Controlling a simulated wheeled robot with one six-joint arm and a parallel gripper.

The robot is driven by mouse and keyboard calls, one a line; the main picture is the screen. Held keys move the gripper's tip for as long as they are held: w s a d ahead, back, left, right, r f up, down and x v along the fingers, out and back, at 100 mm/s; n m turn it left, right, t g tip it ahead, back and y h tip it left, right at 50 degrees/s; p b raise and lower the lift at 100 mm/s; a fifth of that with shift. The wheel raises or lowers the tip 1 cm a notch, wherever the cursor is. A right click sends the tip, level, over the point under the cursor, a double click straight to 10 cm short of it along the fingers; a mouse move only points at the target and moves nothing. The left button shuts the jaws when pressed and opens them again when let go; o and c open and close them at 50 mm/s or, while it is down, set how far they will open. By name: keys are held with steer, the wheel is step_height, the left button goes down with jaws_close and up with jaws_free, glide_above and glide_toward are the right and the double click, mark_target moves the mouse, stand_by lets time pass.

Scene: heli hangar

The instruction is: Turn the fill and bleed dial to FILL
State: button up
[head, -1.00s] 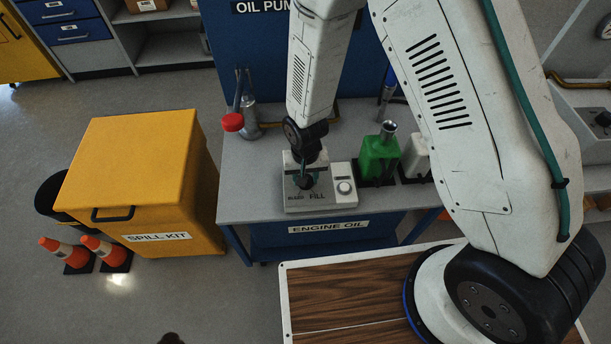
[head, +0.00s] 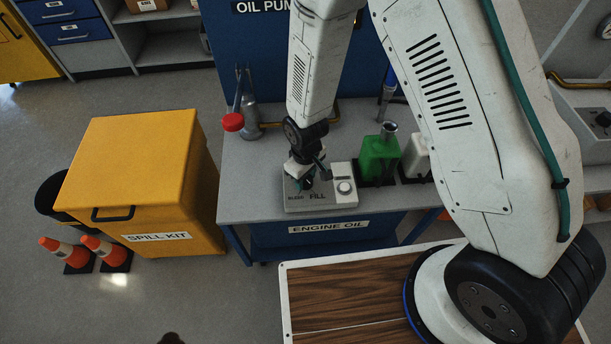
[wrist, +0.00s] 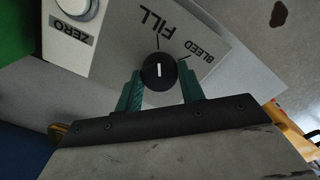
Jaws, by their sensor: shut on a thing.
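The fill and bleed dial (wrist: 158,71) is a round black knob with a white pointer line, on a light grey panel (head: 292,200). In the wrist view, the pointer line stands nearly upright and roughly lines up with the tick under the FILL label (wrist: 160,22). The BLEED label (wrist: 187,50) and its tick are to the right. My gripper (wrist: 160,88) is shut on the dial, with one green finger on each side of it. In the head view, my gripper (head: 308,182) hides most of the dial.
A ZERO button (wrist: 76,8) sits beside the FILL label; its knob also shows in the head view (head: 345,187). A green jug (head: 379,158) stands right of the panel on the grey bench (head: 250,185). A red-capped can (head: 234,122) is behind left.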

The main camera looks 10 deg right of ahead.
mark_target(306, 179)
stand_by(0.3)
steer(key=o, duration=1)
steer(key=shift+c, duration=0.2)
steer(key=shift+r, duration=3.9)
